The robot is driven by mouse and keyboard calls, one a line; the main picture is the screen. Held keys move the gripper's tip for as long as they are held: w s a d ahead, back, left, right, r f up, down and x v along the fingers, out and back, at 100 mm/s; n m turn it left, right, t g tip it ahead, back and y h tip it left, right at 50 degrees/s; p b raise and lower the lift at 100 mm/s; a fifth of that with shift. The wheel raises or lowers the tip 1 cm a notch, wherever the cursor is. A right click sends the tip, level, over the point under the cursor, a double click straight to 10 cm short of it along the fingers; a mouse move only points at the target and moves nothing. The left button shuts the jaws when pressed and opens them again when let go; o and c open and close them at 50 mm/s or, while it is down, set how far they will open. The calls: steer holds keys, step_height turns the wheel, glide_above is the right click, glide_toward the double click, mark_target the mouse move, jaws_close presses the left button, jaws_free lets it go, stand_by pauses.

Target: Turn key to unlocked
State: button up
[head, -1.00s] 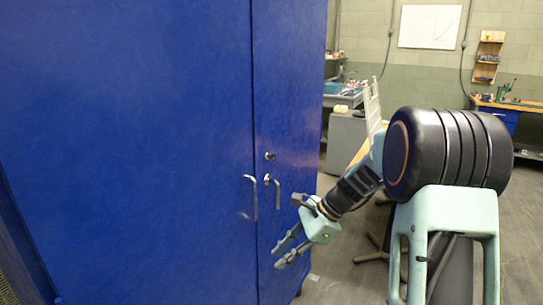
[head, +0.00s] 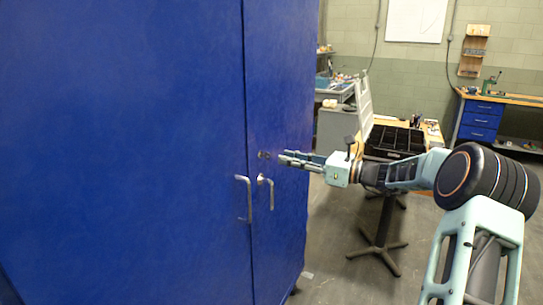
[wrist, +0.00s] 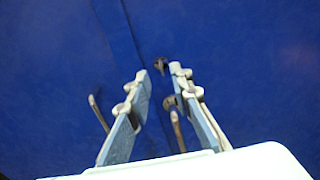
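The key (head: 262,155) is a small dark metal piece in its lock on the right door of the blue cabinet (head: 120,130), above the door handles. In the wrist view the key (wrist: 161,64) shows just beyond the gap between my fingertips. My gripper (head: 283,158) points at the door from the right, with its tips close to the key. The wrist view shows my gripper (wrist: 158,73) open, with both fingers apart and nothing between them. I cannot tell which way the key is turned.
A left door handle (head: 248,200) and a right door handle (head: 271,192) stick out below the key. Behind my arm stand a table with a black tray (head: 395,140) and a workbench (head: 500,104). Open floor lies right of the cabinet.

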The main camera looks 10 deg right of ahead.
mark_target(266, 156)
steer(key=x, duration=0.6)
steer(key=shift+c, duration=0.5)
jaws_close()
